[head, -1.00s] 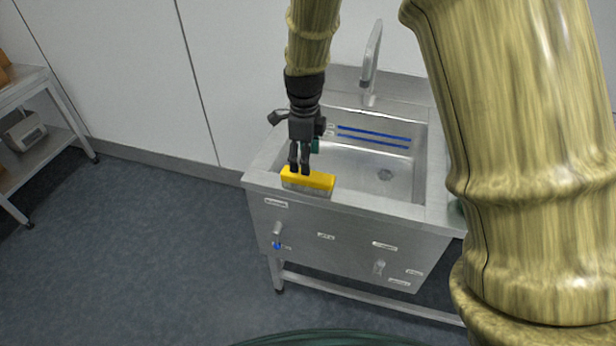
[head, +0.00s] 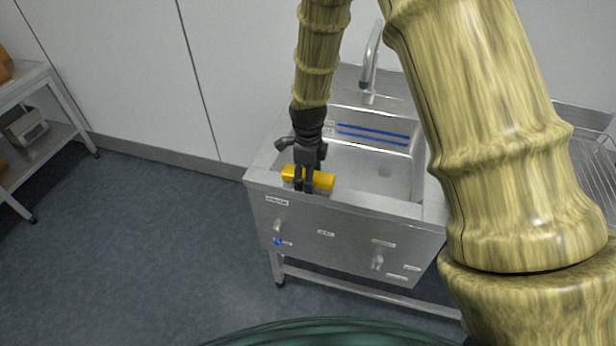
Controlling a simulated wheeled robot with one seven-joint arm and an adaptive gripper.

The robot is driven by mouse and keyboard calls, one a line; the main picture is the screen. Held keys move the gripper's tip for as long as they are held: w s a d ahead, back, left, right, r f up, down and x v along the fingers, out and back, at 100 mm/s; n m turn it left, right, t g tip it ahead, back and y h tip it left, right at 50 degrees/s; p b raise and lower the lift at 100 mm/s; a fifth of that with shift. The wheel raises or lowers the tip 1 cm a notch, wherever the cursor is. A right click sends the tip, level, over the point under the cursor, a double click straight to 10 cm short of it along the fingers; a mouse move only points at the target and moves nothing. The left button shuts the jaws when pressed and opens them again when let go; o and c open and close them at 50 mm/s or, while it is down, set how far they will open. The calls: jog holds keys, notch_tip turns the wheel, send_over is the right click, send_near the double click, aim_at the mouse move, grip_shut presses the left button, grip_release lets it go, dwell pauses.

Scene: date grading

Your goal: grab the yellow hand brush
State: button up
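The yellow hand brush (head: 325,181) lies at the front left rim of the steel sink, its yellow top up and paler bristles below. My gripper (head: 303,188) points down over the left part of the brush. Its two dark fingers show apart with a narrow gap, so it looks open. They cover part of the yellow top and reach down to the brush's front side. Whether they touch the brush or have it between them cannot be made out.
The steel sink unit (head: 345,232) has a tall faucet (head: 371,60) at the back and labelled knobs on its front. Blue strips (head: 372,134) line the basin's back wall. A shelf (head: 55,150) stands far left. The floor between is clear.

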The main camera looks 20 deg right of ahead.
jog(key=shift+f, duration=0.4)
jog(key=shift+c, duration=0.4)
jog(key=c, duration=1.1)
jog(key=shift+r, duration=0.2)
